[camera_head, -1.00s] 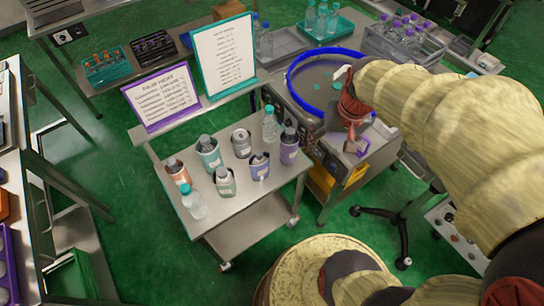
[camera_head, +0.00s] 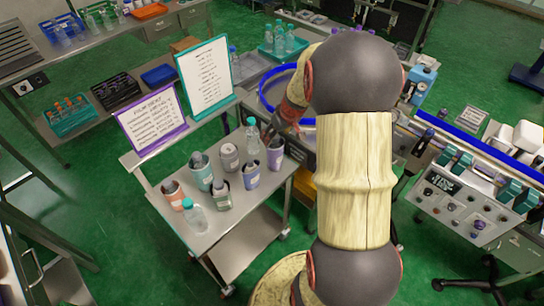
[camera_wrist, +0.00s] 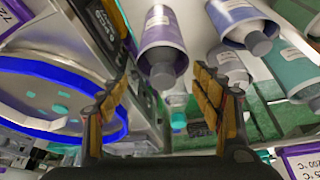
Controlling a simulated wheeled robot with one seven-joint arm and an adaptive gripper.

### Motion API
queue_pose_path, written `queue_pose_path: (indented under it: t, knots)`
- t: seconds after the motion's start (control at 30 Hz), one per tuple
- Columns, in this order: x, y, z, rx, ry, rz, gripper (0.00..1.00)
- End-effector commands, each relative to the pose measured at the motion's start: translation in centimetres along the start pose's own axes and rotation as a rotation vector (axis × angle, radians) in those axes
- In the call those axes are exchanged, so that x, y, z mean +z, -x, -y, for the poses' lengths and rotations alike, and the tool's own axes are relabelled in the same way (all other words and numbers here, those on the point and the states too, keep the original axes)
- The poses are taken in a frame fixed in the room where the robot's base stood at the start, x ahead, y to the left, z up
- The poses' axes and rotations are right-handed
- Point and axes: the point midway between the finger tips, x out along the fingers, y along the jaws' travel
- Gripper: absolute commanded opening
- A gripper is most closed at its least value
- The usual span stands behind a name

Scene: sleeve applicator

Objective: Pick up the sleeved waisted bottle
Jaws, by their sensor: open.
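Several sleeved bottles stand on the small steel cart (camera_head: 243,232). The purple-sleeved one (camera_head: 275,159) is at the cart's right back corner; beside it are a lavender-sleeved (camera_head: 250,178) and a green-sleeved bottle (camera_head: 222,198). I cannot tell for sure which is the waisted one. My gripper (camera_head: 268,130) is at the back right of the cart, partly hidden by my arm. In the wrist view my gripper (camera_wrist: 160,80) is open and empty. The purple-sleeved bottle (camera_wrist: 163,30) shows ahead, its grey cap between the finger lines; I see no contact.
A clear bottle (camera_head: 252,138) stands close by the purple-sleeved one; another (camera_head: 194,218) is at the cart's front. Teal (camera_head: 202,176), pink (camera_head: 173,196) and grey (camera_head: 229,158) sleeves crowd the cart. Two sign boards (camera_head: 151,122) (camera_head: 205,80) line its back. A blue-rimmed round table (camera_wrist: 60,68) is alongside.

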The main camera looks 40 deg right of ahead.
Motion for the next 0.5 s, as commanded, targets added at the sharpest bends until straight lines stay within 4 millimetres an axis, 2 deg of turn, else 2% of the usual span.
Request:
queue_pose_path:
  t: [0.1,0.33,0.5]
  knots:
    - [0.2,-1.5,0.1,-0.002,-0.001,0.003,0.66]
    - [0.4,-3.2,0.3,-0.002,-0.001,0.003,0.66]
    - [0.8,-5.8,0.6,-0.002,-0.002,0.004,0.66]
